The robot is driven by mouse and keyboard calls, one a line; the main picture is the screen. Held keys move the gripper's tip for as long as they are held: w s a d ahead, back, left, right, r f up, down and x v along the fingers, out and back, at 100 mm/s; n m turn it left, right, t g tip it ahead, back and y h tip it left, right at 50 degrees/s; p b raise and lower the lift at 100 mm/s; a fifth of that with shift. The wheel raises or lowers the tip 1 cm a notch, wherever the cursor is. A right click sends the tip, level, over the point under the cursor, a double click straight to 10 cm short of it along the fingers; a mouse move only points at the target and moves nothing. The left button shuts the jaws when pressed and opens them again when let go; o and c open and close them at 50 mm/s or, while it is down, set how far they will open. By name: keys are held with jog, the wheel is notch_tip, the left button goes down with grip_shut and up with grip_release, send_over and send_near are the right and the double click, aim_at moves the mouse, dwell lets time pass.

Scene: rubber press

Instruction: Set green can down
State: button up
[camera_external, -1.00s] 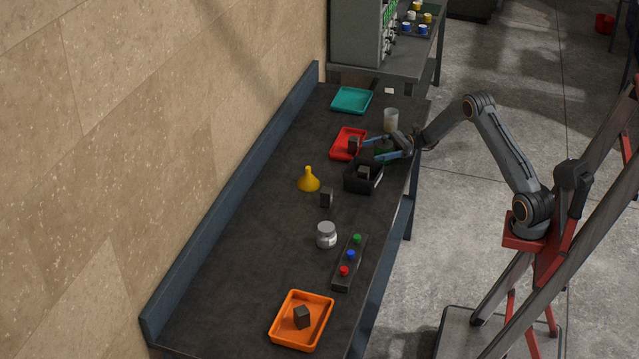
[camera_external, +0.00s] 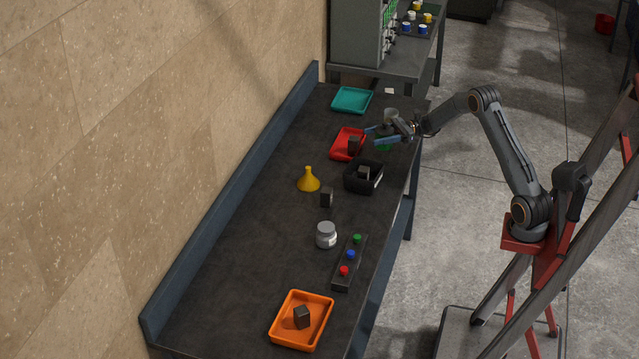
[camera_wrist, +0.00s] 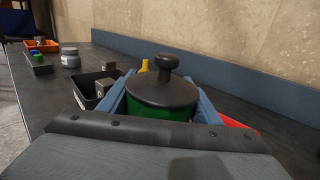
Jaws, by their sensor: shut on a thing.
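The green can (camera_wrist: 160,110) has a dark lid with a round black knob and sits between the blue fingers of my gripper (camera_wrist: 160,108) in the wrist view. In the external view my gripper (camera_external: 384,136) is shut on the green can (camera_external: 385,146), at the far part of the bench by its right edge. The can is upright. Part of it is hidden by the gripper. I cannot tell whether its bottom touches the bench.
A black bin (camera_external: 374,187) holding a dark block stands just nearer than the gripper. A red tray (camera_external: 338,146) with a dark block lies to the left. A clear beaker (camera_external: 391,115) stands close behind the gripper. A teal tray (camera_external: 352,100) lies farther back.

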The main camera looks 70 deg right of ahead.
notch_tip(320, 180, up, 3)
jog(key=w+a+r, duration=0.1)
jog(key=w+a, duration=0.3)
jog(key=a, duration=0.6)
jog(key=w+a+r, duration=0.1)
jog(key=w+a, duration=0.3)
jog(key=a, duration=0.6)
jog(key=a+f+b, duration=0.1)
jog(key=a+f, duration=0.1)
jog(key=a, duration=2.1)
notch_tip(320, 180, down, 10)
jog(key=shift+s+r+p, duration=0.1)
jog(key=shift+r+p, duration=0.15)
jog(key=shift+p, duration=0.35)
jog(key=shift+f, duration=0.1)
jog(key=o, duration=0.9)
jog(key=shift+f, duration=0.15)
jog(key=shift+o, duration=0.8)
